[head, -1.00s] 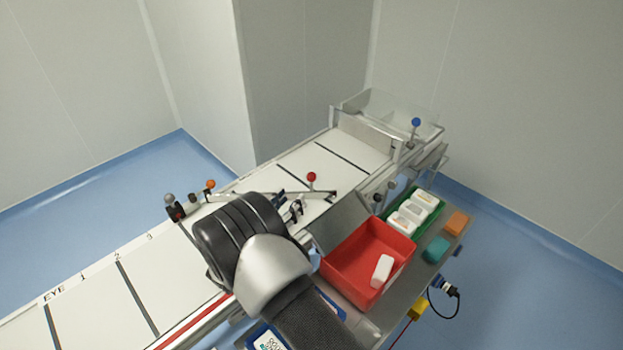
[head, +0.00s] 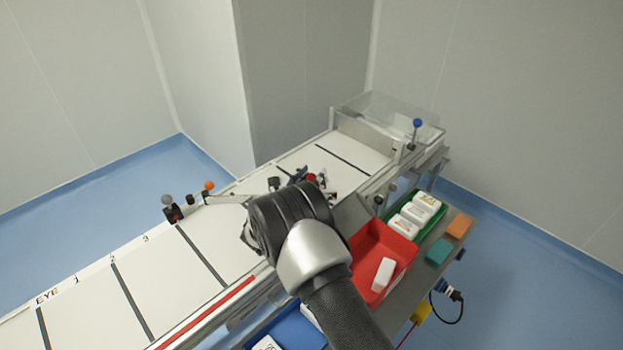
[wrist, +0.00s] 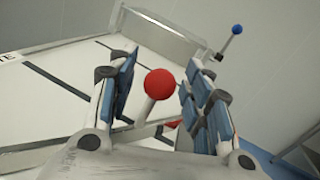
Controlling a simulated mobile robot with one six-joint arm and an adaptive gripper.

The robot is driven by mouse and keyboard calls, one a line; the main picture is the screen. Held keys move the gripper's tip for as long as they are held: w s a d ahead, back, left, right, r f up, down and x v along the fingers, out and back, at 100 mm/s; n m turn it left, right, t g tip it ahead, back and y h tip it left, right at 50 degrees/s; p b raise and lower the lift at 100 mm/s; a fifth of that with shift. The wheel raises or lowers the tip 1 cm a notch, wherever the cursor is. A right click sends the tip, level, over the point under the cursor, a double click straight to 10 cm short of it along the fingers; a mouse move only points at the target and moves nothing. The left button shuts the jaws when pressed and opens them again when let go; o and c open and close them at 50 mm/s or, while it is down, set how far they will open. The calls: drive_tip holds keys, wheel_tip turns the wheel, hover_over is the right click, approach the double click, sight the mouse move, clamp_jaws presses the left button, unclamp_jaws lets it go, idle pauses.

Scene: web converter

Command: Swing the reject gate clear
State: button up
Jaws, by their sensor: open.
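The reject gate is a pale bar (head: 228,199) lying across the white conveyor belt, partly hidden behind my arm in the head view. Its red ball knob (wrist: 159,84) stands on a short pale post in the wrist view. The knob also shows in the head view (head: 311,177), partly covered by my fingers. My gripper (wrist: 160,72) is open, with one blue-padded finger on each side of the knob. Gaps show between the knob and both fingers, so it is not gripped.
A clear-covered box (head: 385,118) and a blue-knobbed lever (head: 417,123) stand at the belt's far end. A red bin (head: 366,292) with a white pack and a green tray (head: 433,228) sit at right. An orange knob (head: 208,186) stands at the belt's left edge.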

drive_tip(key=shift+c, duration=0.6)
clamp_jaws()
